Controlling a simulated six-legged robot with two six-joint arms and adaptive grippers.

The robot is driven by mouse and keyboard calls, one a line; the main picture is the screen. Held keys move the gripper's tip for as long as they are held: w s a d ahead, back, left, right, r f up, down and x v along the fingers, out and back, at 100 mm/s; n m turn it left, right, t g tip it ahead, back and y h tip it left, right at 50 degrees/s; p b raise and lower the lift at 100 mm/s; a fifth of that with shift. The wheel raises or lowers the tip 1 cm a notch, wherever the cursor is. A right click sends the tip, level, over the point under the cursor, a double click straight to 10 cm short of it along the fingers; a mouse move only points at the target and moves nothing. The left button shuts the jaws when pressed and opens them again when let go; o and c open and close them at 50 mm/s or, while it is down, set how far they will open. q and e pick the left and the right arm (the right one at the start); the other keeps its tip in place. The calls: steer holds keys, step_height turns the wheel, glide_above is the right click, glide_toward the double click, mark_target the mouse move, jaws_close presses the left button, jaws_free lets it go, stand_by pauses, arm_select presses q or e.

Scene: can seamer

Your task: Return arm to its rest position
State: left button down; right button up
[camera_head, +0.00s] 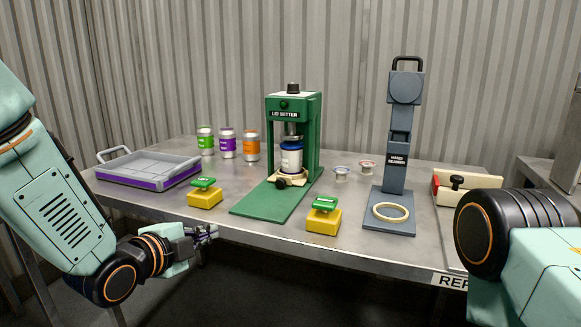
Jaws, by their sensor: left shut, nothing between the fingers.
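My left gripper (204,234) is shut and empty. It is low at the front edge of the metal table (335,232), left of the middle, apart from the objects on it. My left arm comes in from the left edge of the head view. My right arm shows at the lower right, but its gripper is not in view. A green lid setter (316,140) stands in the middle with a white and blue can (291,160) under its press. A grey hand seamer (396,176) with a cream ring (391,211) on its base stands to the right.
A grey and purple tray (150,182) lies at the left. Green, purple and orange cans (228,143) stand at the back. Two yellow blocks with green tops (205,193) (323,215) sit near the front edge. Two small holders (341,172) stand between the machines. A cream and red box (466,183) is at right.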

arm_select(q)
steer(key=s+a+f+n+g+y+p, duration=0.1)
steer(key=s+a+f+n+g+y, duration=0.15)
steer(key=s+f+n, duration=0.55)
steer(key=s+a+f+n+g+y, duration=0.15)
steer(key=s+f+n+g, duration=0.4)
steer(key=f, duration=0.55)
steer(key=s+a+f+n+g+p, duration=0.1)
steer(key=s+f, duration=0.4)
steer(key=s, duration=0.8)
steer(key=s+a+f+n+g+y+p, duration=0.1)
steer(key=s+f+n+g, duration=0.3)
steer(key=s, duration=0.9)
step_height(320, 180, down, 2)
steer(key=shift+s+f+n, duration=0.1)
steer(key=shift+s+n, duration=0.05)
steer(key=shift+n, duration=0.4)
